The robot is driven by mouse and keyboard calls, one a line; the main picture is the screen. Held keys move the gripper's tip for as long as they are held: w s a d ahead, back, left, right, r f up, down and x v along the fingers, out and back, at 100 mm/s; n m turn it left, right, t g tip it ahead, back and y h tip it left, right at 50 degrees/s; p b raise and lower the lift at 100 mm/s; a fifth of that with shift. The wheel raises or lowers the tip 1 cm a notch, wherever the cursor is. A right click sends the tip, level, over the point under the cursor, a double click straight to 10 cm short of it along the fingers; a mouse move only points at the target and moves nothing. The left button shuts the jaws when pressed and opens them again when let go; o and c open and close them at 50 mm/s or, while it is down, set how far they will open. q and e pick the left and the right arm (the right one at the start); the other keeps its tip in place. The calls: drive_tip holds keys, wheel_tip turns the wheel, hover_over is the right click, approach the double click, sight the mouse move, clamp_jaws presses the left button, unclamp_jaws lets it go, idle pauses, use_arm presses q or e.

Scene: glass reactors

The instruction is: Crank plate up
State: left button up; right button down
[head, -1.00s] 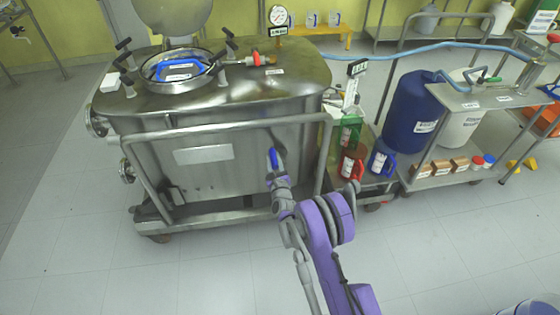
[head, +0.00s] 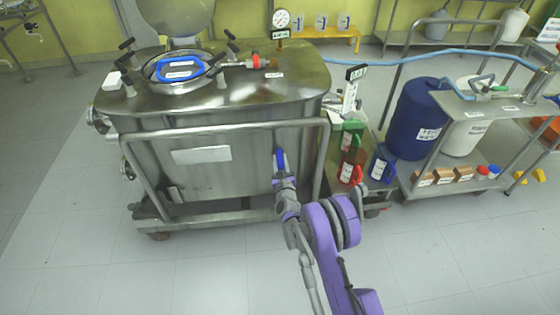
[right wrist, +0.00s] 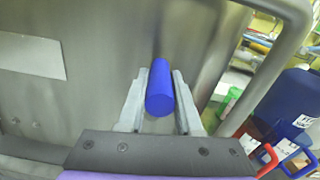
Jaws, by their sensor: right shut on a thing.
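My right gripper (head: 282,166) is shut on a blue cylindrical handle (head: 280,156), at the front of a steel tank (head: 250,95). In the right wrist view the handle (right wrist: 160,92) lies between the two grey fingers of my gripper (right wrist: 157,98), in front of the tank's steel wall (right wrist: 110,60). How the handle joins the tank is hidden. A blue labelled part (head: 181,60) shows in the round opening on the tank top. I cannot tell whether it is the plate. My left gripper is not in view.
A steel rail (head: 225,126) runs across the tank's front. To the right stand green, red and blue jugs (head: 380,165), a blue drum (head: 415,120) and a steel cart (head: 480,105). The floor on the left is clear.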

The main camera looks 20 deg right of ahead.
drive_tip(key=shift+d, duration=0.2)
drive_tip(key=c, duration=0.6)
unclamp_jaws()
drive_tip(key=shift+f, duration=0.1)
drive_tip(key=shift+a, duration=0.1)
drive_tip(key=shift+s+a, duration=0.1)
drive_tip(key=shift+s, duration=0.2)
drive_tip(key=v, duration=1)
drive_tip(key=shift+s, duration=0.1)
